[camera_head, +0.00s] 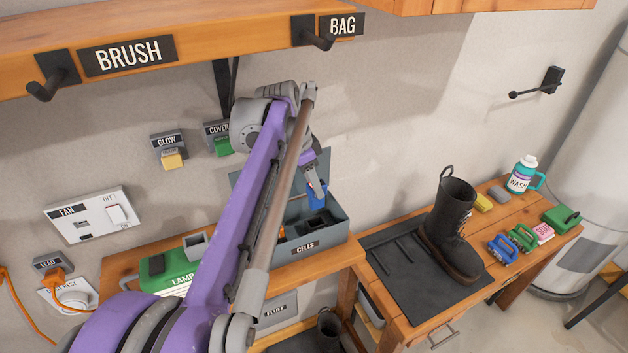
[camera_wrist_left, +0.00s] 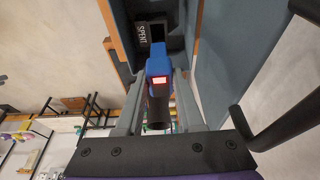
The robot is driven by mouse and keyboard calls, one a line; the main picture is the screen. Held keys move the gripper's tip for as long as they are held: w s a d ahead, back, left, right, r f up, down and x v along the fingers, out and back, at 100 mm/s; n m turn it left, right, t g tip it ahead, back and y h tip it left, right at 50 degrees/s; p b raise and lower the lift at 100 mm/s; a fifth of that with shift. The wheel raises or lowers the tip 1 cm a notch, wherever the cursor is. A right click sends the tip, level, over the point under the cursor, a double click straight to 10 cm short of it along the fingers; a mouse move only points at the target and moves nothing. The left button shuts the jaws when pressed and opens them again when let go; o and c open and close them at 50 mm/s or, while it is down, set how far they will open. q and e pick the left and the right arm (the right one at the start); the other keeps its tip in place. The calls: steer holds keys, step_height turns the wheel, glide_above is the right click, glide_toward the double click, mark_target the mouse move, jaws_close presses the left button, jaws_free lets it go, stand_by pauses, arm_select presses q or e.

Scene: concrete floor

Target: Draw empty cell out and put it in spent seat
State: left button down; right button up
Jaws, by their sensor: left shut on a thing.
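My left gripper (camera_head: 311,172) points down above the grey box labelled CELLS (camera_head: 325,239) on the wooden bench. It is shut on a blue cell (camera_head: 317,193), which also shows in the left wrist view (camera_wrist_left: 158,66) between the two grey fingers, with a red lit window. A SPENT label (camera_wrist_left: 142,33) lies just beyond the cell in the left wrist view, beside a dark recess (camera_wrist_left: 158,33). The cell's end is close to that recess; I cannot tell whether they touch. Dark seats (camera_head: 316,221) show inside the box. My right gripper is out of view.
The green LAMP case (camera_head: 154,268) stands left of the box, partly behind my arm. A boot (camera_head: 447,228) stands on a dark mat (camera_head: 404,290) at right. The shelf with hooks (camera_head: 180,45) overhangs the bench. Black hooks (camera_wrist_left: 275,125) are near my wrist.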

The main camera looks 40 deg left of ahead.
mark_target(313, 198)
arm_select(q)
steer(key=f+b, duration=0.1)
steer(key=f, duration=0.2)
steer(key=shift+s, duration=0.2)
steer(key=shift+f+b, duration=0.3)
steer(key=shift+f, duration=0.4)
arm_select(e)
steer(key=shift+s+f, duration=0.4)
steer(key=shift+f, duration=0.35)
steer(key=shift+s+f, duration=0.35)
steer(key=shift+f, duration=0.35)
arm_select(q)
steer(key=shift+w+p, duration=0.1)
steer(key=shift+p, duration=0.25)
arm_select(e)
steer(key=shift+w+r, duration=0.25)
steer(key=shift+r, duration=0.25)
arm_select(q)
steer(key=shift+f+b, duration=1.2)
steer(key=shift+f, duration=1.35)
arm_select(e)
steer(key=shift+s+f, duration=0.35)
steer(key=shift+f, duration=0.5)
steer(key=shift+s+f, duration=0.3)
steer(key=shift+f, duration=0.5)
arm_select(q)
steer(key=shift+c, duration=2.2)
jaws_free()
